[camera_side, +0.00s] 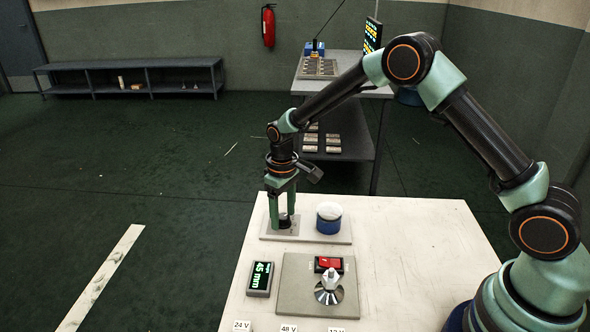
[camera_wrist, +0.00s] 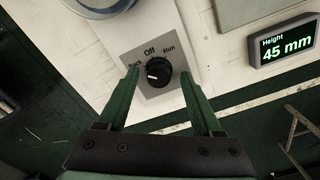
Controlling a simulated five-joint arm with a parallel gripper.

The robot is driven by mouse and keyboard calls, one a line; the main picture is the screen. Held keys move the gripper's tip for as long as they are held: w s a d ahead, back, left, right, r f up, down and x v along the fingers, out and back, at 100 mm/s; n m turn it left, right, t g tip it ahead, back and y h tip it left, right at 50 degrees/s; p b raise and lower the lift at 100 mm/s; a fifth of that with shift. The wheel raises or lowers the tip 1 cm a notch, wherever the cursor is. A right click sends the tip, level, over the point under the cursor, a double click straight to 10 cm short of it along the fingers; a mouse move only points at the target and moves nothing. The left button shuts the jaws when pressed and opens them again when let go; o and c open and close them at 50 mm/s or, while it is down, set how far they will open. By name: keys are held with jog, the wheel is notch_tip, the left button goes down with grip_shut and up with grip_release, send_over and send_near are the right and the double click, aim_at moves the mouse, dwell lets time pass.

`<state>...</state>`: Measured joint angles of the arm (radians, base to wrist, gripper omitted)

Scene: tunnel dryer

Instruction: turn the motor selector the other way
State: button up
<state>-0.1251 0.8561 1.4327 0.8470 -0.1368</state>
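The motor selector (camera_wrist: 157,74) is a round black knob on a small grey plate marked Back, Off and Run, seen in the wrist view. Its short white mark lies on the left side of the knob, roughly toward the Back side. In the side view the selector (camera_side: 284,220) is at the left end of a flat base on the white table, partly hidden by my fingers. My gripper (camera_side: 283,217) points down over it. In the wrist view my gripper (camera_wrist: 160,76) is open, one green finger on each side of the knob, with gaps visible.
A blue cup with a white top (camera_side: 328,218) stands right of the selector. Nearer are a display reading 45 mm (camera_side: 261,279), a red switch (camera_side: 328,264) and a silver conical fitting (camera_side: 329,288) on a grey plate. The table's right side (camera_side: 420,250) is clear.

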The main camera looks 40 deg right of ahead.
aim_at(283, 217)
notch_tip(283, 217, up, 12)
dwell(0.6)
jog(key=s+d+r+m+t, duration=0.1)
jog(key=s+d+r+t, duration=0.2)
jog(key=s+r, duration=0.65)
jog(key=s+d+r+m+t, duration=0.1)
jog(key=s+d+m+t, duration=0.1)
jog(key=s, duration=0.9)
jog(key=shift+d+r+t, duration=0.2)
jog(key=shift+d+t, duration=0.1)
jog(key=shift+d, duration=0.3)
